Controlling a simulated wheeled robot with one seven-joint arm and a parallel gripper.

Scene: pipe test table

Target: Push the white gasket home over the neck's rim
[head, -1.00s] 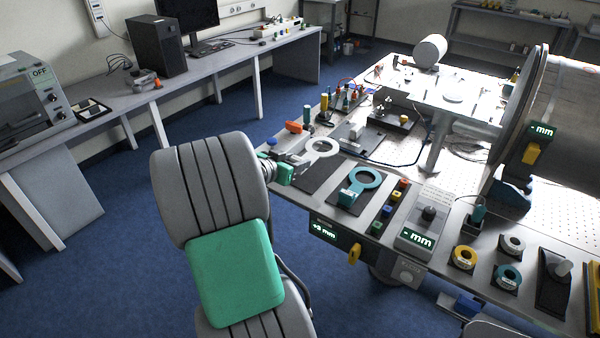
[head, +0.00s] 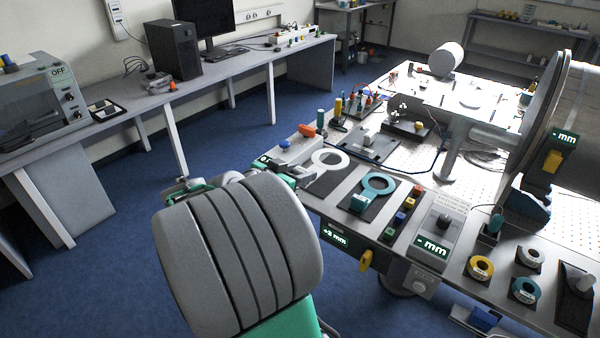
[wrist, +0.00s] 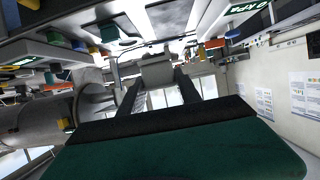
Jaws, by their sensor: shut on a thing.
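The white gasket (head: 345,157) shows as a flat ring over a dark pad near the table's left end. I cannot tell whether it touches the pad. My gripper (head: 297,172) is at its left side, partly hidden behind my arm in the head view. In the wrist view, my gripper (wrist: 158,82) is shut on a pale grey block (wrist: 157,68), seemingly the gasket's grip block. The ring itself is not clear there. A large grey pipe with a round flange (head: 541,125) stands at the right. I cannot make out which part is the neck.
A teal ring (head: 391,184) with a block lies on the neighbouring dark pad. Small yellow (head: 481,267), white and teal rings sit along the front right. Coloured buttons and a grey display box (head: 436,232) stand between. Blue floor (head: 110,235) is clear at left.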

